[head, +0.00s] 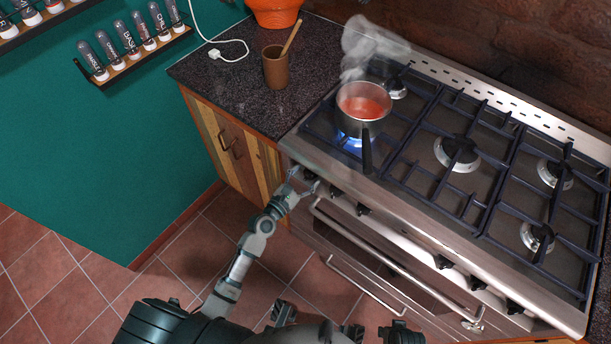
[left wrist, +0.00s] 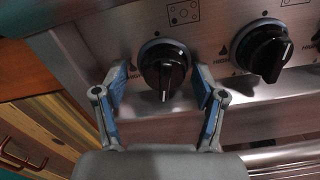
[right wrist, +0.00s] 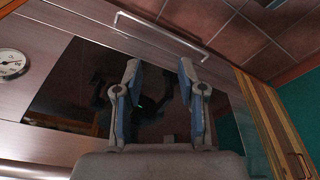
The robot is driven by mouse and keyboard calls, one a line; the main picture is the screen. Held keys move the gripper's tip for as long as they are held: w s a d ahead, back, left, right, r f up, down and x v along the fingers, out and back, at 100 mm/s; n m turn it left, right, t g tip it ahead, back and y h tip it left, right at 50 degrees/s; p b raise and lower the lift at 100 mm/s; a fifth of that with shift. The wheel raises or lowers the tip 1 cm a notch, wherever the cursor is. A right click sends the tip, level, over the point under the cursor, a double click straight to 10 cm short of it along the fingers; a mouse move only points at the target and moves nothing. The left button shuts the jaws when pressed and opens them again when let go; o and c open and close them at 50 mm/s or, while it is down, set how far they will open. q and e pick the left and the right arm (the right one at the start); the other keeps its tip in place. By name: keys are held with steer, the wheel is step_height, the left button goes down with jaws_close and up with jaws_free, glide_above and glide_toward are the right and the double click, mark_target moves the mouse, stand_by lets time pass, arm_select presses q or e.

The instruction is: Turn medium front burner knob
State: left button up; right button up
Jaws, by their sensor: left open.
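The stove (head: 440,210) has a row of black knobs along its front panel. My left gripper (head: 303,180) is at the left end of that row. In the left wrist view, my left gripper (left wrist: 160,75) is open, with one finger on each side of a black knob (left wrist: 164,68). Gaps show between the fingers and the knob. Its white pointer line points down, and a burner symbol is printed above it. A second knob (left wrist: 262,52) sits to the right. My right gripper (right wrist: 158,70) is open and empty, facing the dark oven door glass (right wrist: 80,85).
A steaming saucepan (head: 364,104) with red contents stands over a lit blue flame (head: 350,143) at the stove's left front. Its handle points forward. Oven handle bars (head: 375,250) run below the knobs. A brown cup (head: 275,70) stands on the dark counter (head: 230,85).

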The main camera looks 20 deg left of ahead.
arm_select(q)
steer(key=shift+d, duration=0.35)
steer(key=c, duration=1.1)
